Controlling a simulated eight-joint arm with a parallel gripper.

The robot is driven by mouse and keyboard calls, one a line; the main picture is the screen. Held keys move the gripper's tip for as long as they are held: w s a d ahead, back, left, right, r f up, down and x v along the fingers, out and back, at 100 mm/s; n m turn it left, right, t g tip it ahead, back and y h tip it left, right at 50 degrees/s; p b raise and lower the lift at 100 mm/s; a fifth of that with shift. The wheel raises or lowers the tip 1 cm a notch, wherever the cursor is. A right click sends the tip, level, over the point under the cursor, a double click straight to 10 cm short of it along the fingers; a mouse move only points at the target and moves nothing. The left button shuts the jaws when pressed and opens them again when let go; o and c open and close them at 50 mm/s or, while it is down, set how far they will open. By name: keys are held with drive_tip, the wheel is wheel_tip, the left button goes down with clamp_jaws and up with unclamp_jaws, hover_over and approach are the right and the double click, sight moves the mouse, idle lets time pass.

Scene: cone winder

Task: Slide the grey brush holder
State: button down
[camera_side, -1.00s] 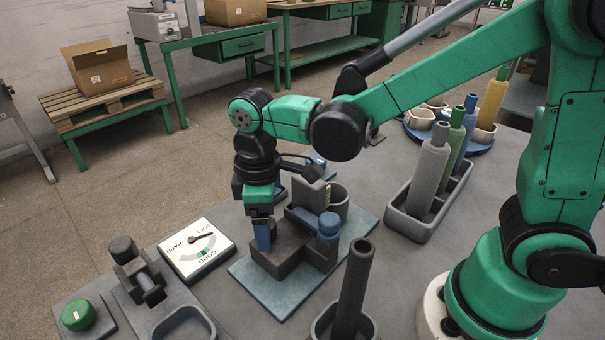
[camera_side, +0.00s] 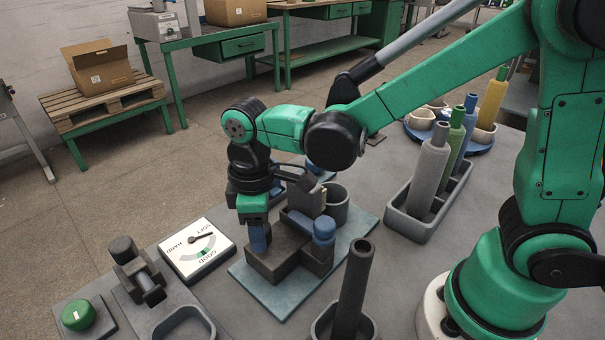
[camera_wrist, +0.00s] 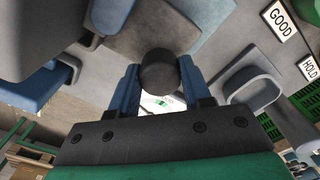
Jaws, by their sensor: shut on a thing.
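The grey brush holder (camera_side: 272,266) is a dark grey block on a blue-teal plate (camera_side: 285,303) in the side view. It carries a blue knob (camera_side: 324,229) at its right and an upright part with a pale strip behind. My gripper (camera_side: 259,240) points down over the holder's left end, with its blue fingers low at the block. In the wrist view, my gripper (camera_wrist: 159,88) is shut on a dark round knob (camera_wrist: 158,70) between the two blue fingers. The fingertips are partly hidden in the side view.
A white dial (camera_side: 196,253) marked SOFT, GOOD and HARD lies left of the plate. A clamp-like fixture (camera_side: 140,278) and a green button (camera_side: 78,315) are further left. A dark upright tube (camera_side: 354,285) stands in front. A grey rack of coloured tubes (camera_side: 416,226) stands right.

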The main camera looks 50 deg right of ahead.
drive_tip(key=shift+a, duration=1.85)
drive_tip(key=shift+c, duration=1.9)
unclamp_jaws()
wheel_tip(320, 180, up, 6)
drive_tip(key=shift+f, duration=0.15)
drive_tip(key=shift+d, duration=0.1)
